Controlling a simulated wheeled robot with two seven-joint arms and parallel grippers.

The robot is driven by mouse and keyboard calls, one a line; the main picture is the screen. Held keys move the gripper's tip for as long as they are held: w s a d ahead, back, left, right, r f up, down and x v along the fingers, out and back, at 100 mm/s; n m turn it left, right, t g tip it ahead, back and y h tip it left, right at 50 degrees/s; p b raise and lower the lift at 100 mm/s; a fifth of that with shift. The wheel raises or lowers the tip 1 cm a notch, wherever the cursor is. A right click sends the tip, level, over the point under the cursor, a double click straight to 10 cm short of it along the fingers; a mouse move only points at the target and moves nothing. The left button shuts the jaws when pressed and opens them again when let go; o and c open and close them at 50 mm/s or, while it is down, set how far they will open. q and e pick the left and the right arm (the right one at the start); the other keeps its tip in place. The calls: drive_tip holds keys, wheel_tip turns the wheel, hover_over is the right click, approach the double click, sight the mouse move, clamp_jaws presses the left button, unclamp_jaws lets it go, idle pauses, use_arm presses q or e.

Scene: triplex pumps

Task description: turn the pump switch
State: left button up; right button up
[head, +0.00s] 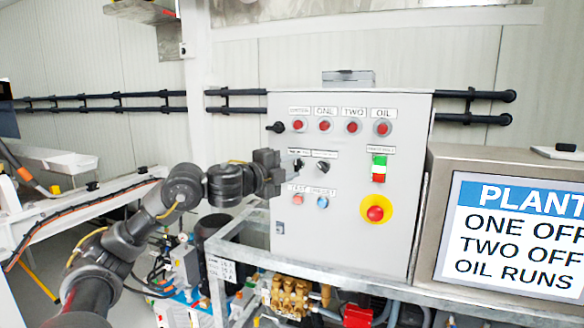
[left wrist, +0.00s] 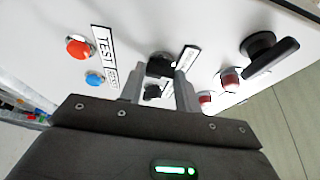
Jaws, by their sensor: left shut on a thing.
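The grey control box (head: 340,225) stands upright ahead of me. Two black pump switches sit mid-panel: the left switch (head: 298,163) is partly covered by my gripper, and the right switch (head: 322,166) is clear. My left gripper (head: 288,165) reaches the panel from the left, its fingers around the left switch. In the left wrist view the left switch (left wrist: 160,65) lies between the fingertips (left wrist: 160,78), which are shut on it. The other switch (left wrist: 152,91) shows in the gap behind. My right gripper is out of view.
A red emergency stop (head: 375,213) on yellow sits lower right on the panel. Red lamps (head: 324,125) line the top. A black handle (left wrist: 270,52) is on the panel's left edge. A metal frame rail (head: 370,283) runs below; a plant screen (head: 515,235) stands right.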

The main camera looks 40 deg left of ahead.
use_arm(q)
drive_tip(key=o, duration=1)
drive_tip(key=s+b, duration=0.2)
drive_tip(key=s, duration=0.1)
drive_tip(key=s+b, duration=0.2)
drive_tip(key=s, duration=0.2)
drive_tip(key=s+b, duration=0.3)
drive_tip(key=shift+s+a, duration=0.3)
drive_tip(key=shift+s, duration=0.1)
